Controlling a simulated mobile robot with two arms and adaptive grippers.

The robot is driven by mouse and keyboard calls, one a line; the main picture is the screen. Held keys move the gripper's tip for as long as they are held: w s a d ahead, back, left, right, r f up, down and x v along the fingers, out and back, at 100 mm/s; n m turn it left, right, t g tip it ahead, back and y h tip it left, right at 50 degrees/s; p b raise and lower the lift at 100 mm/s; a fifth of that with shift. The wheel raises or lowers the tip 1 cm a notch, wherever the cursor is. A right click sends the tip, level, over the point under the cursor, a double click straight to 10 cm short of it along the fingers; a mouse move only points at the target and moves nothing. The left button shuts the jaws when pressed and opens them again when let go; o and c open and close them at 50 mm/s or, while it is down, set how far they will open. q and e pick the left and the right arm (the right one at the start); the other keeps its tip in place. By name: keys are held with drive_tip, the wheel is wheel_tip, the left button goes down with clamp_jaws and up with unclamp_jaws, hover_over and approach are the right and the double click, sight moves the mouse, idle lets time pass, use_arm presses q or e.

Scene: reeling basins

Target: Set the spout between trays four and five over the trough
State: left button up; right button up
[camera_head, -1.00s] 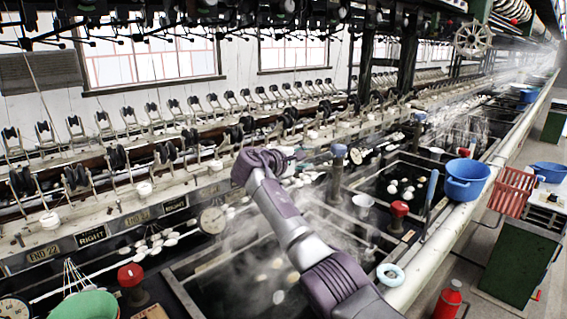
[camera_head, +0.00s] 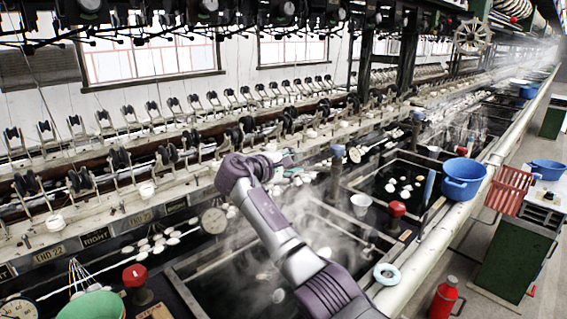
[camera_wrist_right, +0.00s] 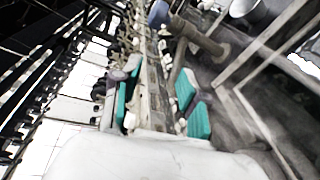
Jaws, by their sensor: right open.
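My right gripper (camera_head: 284,163) reaches in over the reeling bench, and its teal finger pads show in the head view. In the right wrist view the gripper (camera_wrist_right: 158,100) is open, with a wide gap between the pads and nothing held. A blue-capped upright (camera_head: 338,152), which looks like the spout, stands right of the gripper and apart from it. In the wrist view a blue cap (camera_wrist_right: 158,13) and a brownish pipe (camera_wrist_right: 200,38) lie beyond the fingers. I cannot tell which trays or trough the task means. My left gripper is not in view.
Dark water basins (camera_head: 397,184) with pale cocoons lie along the bench under steam. Red-capped valves (camera_head: 397,208) stand by them. A white cup (camera_head: 361,202), blue tub (camera_head: 462,178) and pale ring (camera_head: 387,273) are to the right.

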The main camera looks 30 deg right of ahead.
drive_tip(key=shift+p+v, duration=1.15)
drive_tip(key=shift+v, duration=1.25)
drive_tip(key=shift+s+f, duration=0.1)
